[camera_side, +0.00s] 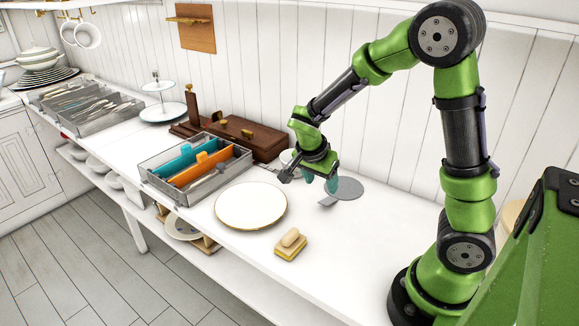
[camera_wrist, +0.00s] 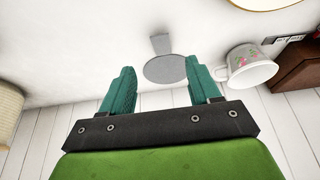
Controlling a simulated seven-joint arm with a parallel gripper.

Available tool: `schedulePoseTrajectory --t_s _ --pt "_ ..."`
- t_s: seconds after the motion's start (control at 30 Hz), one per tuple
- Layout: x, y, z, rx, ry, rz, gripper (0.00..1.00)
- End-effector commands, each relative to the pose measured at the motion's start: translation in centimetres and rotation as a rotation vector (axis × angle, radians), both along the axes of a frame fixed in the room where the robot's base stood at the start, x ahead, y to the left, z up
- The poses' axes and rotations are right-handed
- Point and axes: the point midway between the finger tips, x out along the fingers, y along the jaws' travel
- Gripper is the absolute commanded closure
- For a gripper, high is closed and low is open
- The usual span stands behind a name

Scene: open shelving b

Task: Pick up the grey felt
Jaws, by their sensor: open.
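The grey felt (camera_side: 347,187) is a flat round grey piece with a short tab, lying on the white counter below and beside my gripper. In the wrist view the felt (camera_wrist: 165,70) shows ahead between the two teal fingers, its tab pointing to the top of the picture. My gripper (camera_side: 320,181) is open and empty, with its fingers pointing down close to the felt at its left in the side view. The gripper (camera_wrist: 160,68) also shows open in the wrist view. I cannot tell its exact height above the counter.
A white flowered cup (camera_wrist: 250,67) stands right beside one finger. A gold-rimmed plate (camera_side: 251,205) and a yellow sponge (camera_side: 290,249) lie toward the front. A grey divided tray (camera_side: 160,187) and a brown wooden box (camera_side: 240,135) stand to the left. The panelled wall is behind.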

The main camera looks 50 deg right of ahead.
Motion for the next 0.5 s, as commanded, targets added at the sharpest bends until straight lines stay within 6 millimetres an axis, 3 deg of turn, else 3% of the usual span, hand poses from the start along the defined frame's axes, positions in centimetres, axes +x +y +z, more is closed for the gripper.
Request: schedulePoseTrajectory --t_s 0.13,0.5 --pt "-0.1 -1.1 -2.6 0.000 0.005 -0.003 0.38" --pt "0.0 -2.6 -5.8 0.001 0.004 -0.003 0.38"
